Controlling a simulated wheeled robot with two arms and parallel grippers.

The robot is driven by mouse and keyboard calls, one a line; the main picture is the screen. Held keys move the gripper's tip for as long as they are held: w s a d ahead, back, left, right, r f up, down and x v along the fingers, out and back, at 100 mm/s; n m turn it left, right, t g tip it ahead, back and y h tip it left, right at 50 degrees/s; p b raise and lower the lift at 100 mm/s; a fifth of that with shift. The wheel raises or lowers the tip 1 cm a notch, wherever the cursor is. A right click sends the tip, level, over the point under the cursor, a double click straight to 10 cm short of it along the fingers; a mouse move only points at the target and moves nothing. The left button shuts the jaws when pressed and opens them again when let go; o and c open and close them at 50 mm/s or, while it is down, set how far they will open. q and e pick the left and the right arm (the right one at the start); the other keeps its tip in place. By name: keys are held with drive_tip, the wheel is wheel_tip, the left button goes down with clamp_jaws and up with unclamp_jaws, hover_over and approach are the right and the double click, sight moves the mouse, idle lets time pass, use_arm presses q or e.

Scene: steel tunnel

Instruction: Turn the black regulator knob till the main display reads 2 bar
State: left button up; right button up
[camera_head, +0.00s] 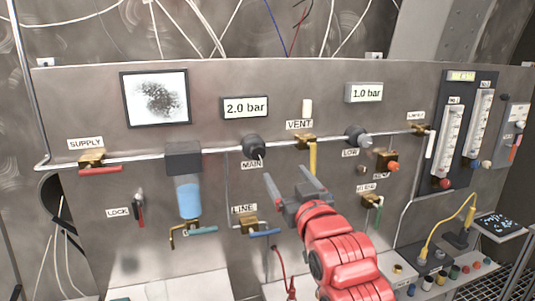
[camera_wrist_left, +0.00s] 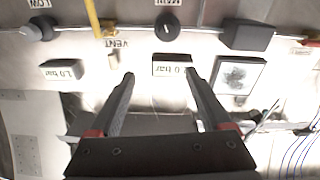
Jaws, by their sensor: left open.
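The black regulator knob (camera_head: 253,147) sits on the pipe above the MAIN label. It also shows in the left wrist view (camera_wrist_left: 168,27), with a pale mark on its face. The main display (camera_head: 245,107) above it reads 2.0 bar in the head view; its first digit is unclear in the left wrist view (camera_wrist_left: 174,69). My left gripper (camera_head: 291,180) is open and empty, below and right of the knob and apart from it. Its two dark fingers (camera_wrist_left: 159,75) are spread in the left wrist view. My right gripper is not in view.
A yellow VENT handle (camera_head: 313,158) hangs close to the gripper's right finger. The LINE valve's blue handle (camera_head: 264,233) lies below left. The LOW knob (camera_head: 356,136) and a second display (camera_head: 366,92) reading 1.0 bar are to the right. A blue-filled bowl (camera_head: 188,197) hangs left.

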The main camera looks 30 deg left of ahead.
use_arm(q)
drive_tip(key=f+n+g, duration=0.1)
drive_tip(key=p, duration=0.6)
approach(259, 154)
drive_tip(key=x, duration=0.8)
drive_tip(key=shift+s+a+r, duration=0.1)
drive_tip(key=shift+s+r, duration=0.05)
drive_tip(key=shift+r, duration=0.15)
drive_tip(key=shift+w+a+f, duration=0.15)
drive_tip(key=shift+w+a, duration=0.25)
drive_tip(key=shift+w, duration=0.1)
clamp_jaws()
drive_tip(key=shift+f+m+b, duration=0.15)
drive_tip(key=shift+m+b, duration=0.25)
drive_tip(key=shift+b, duration=0.55)
